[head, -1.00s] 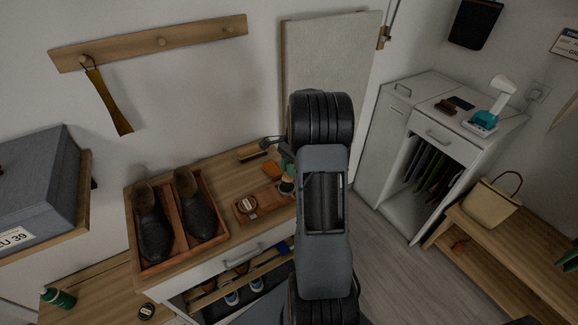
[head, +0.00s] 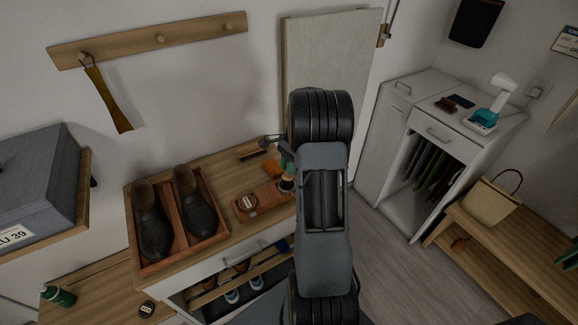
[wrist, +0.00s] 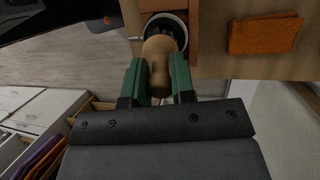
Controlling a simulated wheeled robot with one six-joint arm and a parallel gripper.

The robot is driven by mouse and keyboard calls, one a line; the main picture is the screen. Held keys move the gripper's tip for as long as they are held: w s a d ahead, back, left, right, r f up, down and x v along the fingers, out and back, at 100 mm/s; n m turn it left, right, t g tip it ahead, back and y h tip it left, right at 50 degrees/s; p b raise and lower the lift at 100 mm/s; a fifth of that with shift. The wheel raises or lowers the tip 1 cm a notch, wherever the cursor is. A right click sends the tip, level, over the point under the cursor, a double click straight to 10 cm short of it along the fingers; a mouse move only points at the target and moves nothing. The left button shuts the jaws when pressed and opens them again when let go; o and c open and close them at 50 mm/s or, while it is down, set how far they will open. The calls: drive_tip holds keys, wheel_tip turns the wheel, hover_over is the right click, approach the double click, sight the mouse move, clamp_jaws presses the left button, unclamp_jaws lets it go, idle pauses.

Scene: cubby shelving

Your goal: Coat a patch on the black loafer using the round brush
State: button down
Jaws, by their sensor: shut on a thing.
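A pair of black loafers sits in a wooden tray (head: 222,229) on the cabinet top at the left; one is the left loafer (head: 153,232) and the other the right loafer (head: 202,214). My gripper (wrist: 157,80), with green fingers, is shut on the pale wooden handle of the round brush (wrist: 158,52). The brush points down at a dark round shape with a silvery rim (wrist: 180,22); I cannot tell whether it touches. In the head view my gripper (head: 286,160) is right of the loafers, apart from them and partly hidden by my arm.
A small wooden tray (head: 270,203) with a labelled round tin (head: 247,202) lies beside the loafers. An orange cloth (head: 271,169) and a dark brush (head: 252,153) lie behind it. A grey box (head: 40,190) stands at far left.

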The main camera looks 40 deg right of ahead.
drive_tip(key=shift+f, duration=0.6)
idle(1.3)
drive_tip(key=shift+r, duration=0.1)
drive_tip(key=shift+r+p, duration=2.75)
drive_tip(key=shift+r, duration=0.75)
drive_tip(key=shift+a+f, duration=0.1)
